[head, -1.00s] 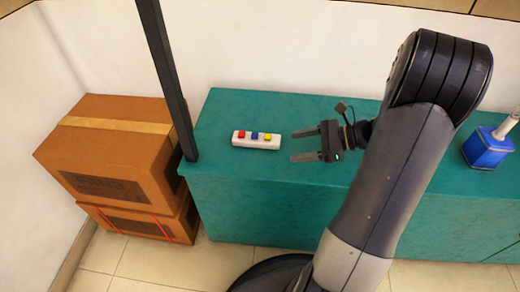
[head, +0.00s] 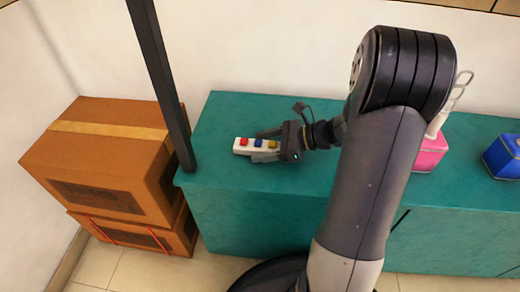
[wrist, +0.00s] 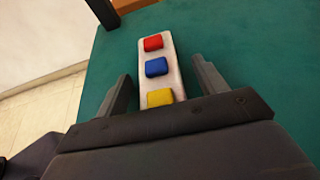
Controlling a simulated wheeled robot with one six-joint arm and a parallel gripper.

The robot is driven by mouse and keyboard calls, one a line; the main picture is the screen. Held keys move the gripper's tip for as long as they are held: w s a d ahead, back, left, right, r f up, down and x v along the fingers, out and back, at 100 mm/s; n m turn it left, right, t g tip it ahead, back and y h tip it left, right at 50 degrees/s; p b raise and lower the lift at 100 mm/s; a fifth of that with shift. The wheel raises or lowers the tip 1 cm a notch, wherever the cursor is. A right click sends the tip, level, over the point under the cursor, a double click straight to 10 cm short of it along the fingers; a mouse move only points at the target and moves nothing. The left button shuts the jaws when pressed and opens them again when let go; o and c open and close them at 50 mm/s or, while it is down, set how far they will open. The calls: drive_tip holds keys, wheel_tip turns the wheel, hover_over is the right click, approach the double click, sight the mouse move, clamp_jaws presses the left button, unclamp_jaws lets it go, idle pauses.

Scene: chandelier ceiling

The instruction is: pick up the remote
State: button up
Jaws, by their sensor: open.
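The remote (head: 241,150) is a white bar with red, blue and yellow buttons, lying on the teal cabinet top (head: 225,115). My gripper (head: 263,145) is open, with its fingers reaching along both long sides of the remote's right part. In the wrist view, the remote (wrist: 173,58) points away from my gripper (wrist: 160,88), the red button farthest and the yellow one nearest. One finger is on each side, with teal surface showing between each finger and the remote. The near end of the remote is hidden behind the gripper body.
A dark post (head: 160,80) stands left of the remote, by the cabinet's left end. Stacked cardboard boxes (head: 95,160) are farther left. A pink container (head: 430,153) and a blue container (head: 503,157) stand to the right. The cabinet top behind the remote is clear.

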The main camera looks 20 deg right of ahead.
sight(254, 131)
drive_tip(key=shift+c, duration=0.4)
drive_tip(key=c, duration=1.1)
drive_tip(key=shift+r, duration=0.15)
